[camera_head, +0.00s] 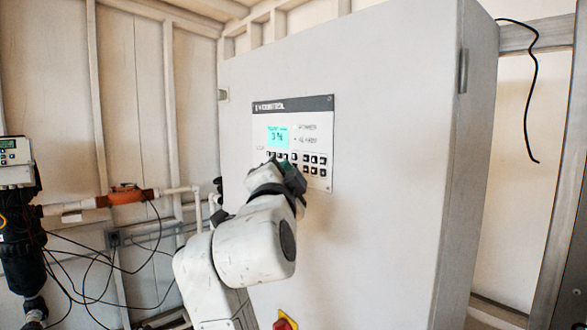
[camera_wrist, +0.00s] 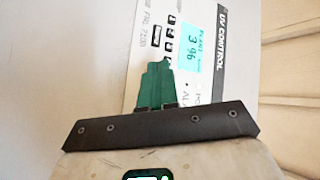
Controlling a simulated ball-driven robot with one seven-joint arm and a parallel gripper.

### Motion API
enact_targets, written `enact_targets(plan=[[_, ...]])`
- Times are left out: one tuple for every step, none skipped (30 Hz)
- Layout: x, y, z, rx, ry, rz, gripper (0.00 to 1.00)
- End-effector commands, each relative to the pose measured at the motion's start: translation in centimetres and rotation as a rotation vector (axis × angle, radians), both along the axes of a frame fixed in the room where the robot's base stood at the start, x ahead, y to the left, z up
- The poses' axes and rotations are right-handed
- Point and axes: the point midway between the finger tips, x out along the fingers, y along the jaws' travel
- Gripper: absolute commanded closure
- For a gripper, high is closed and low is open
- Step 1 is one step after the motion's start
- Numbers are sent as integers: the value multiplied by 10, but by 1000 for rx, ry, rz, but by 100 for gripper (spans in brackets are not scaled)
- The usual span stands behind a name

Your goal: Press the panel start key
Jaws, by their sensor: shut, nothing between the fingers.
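The UV control panel (camera_head: 318,140) is set in the front of a tall white cabinet. It has a lit cyan display (camera_head: 277,136) and rows of small dark keys (camera_head: 307,158) below it. My gripper (camera_head: 278,165) is at the lower left of the panel, covering some keys. In the wrist view the panel (camera_wrist: 205,90) appears turned, with its display (camera_wrist: 191,45) reading "PLANT 3 96". The green fingers of my gripper (camera_wrist: 157,66) are together and empty, with their tips close to the keys (camera_wrist: 168,46). I cannot tell whether they touch a key, or which key is the start key.
The white cabinet (camera_head: 390,130) fills the middle and right. A red and yellow switch (camera_head: 285,321) is low on its front. An orange valve (camera_head: 125,194), pipes and loose black cables (camera_head: 95,262) are at the left. A black cable (camera_head: 533,100) hangs at the right.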

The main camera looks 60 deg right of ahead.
Motion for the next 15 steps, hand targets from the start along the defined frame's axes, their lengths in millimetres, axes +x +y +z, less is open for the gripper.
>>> enact_targets(plan=[[0,1,-1,0,0,0,100],[1,2,-1,0,0,0,100],[1,4,-1,0,0,0,100],[2,6,-1,0,0,0,100],[2,7,-2,0,0,0,100],[3,9,-2,0,0,0,100],[3,10,-2,0,0,1,100],[3,11,-2,1,1,0,100],[3,12,-1,0,1,-1,100],[3,12,-1,0,1,-1,100],[3,12,-1,0,1,-1,100],[3,12,0,0,1,-1,100],[3,12,0,0,1,-1,100],[3,12,0,0,1,-1,100],[3,12,0,0,1,-1,100]])
